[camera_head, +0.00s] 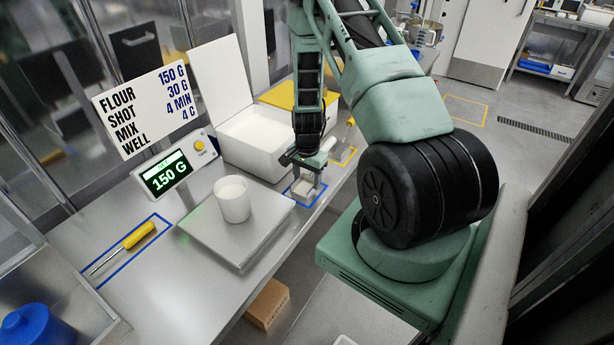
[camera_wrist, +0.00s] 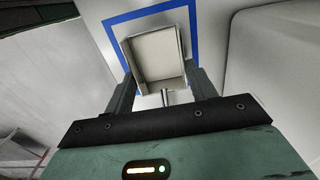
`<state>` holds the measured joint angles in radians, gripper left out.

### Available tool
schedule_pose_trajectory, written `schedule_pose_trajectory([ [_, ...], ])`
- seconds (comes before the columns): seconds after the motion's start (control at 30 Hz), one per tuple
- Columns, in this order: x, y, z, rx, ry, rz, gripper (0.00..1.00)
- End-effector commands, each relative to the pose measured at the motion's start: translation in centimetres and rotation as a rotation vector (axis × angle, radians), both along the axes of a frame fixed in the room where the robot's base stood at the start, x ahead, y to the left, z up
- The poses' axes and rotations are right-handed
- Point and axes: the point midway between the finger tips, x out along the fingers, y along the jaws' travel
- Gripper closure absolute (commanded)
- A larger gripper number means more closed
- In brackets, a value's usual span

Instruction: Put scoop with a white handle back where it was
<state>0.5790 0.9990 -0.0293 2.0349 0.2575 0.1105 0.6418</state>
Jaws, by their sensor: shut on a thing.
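The scoop with a white handle shows in the head view as a small pale box-shaped scoop (camera_head: 302,187) at the counter's right edge. It also shows in the wrist view, where its open square bowl (camera_wrist: 157,54) faces the camera. My gripper (camera_head: 306,170) is shut on the scoop, with one finger on each side in the wrist view. A blue outline (camera_wrist: 109,26) on the counter surrounds the scoop in that view. The handle is mostly hidden by my gripper. I cannot tell whether the scoop touches the counter.
A white open bin (camera_head: 255,140) stands left of my gripper. A white cup (camera_head: 233,200) is on the scale plate (camera_head: 215,235); the display reads 150 G. A yellow-handled tool (camera_head: 139,235) lies inside a blue outline.

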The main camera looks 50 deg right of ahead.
Motion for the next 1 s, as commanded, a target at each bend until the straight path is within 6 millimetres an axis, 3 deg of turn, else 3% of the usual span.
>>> schedule_pose_trajectory([
  [0.2, 0.0, 0.0, -0.4, 0.000, 0.000, 0.000, 0.67],
  [0.23, 0.0, 0.0, -0.4, 0.000, 0.000, -0.001, 0.41],
  [0.3, 0.0, 0.0, -0.3, 0.000, 0.000, 0.000, 0.22],
  [0.73, 0.1, -0.1, 0.4, -0.002, -0.002, 0.000, 0.22],
  [1.0, 0.1, 0.0, 4.3, -0.004, -0.004, 0.001, 0.22],
])
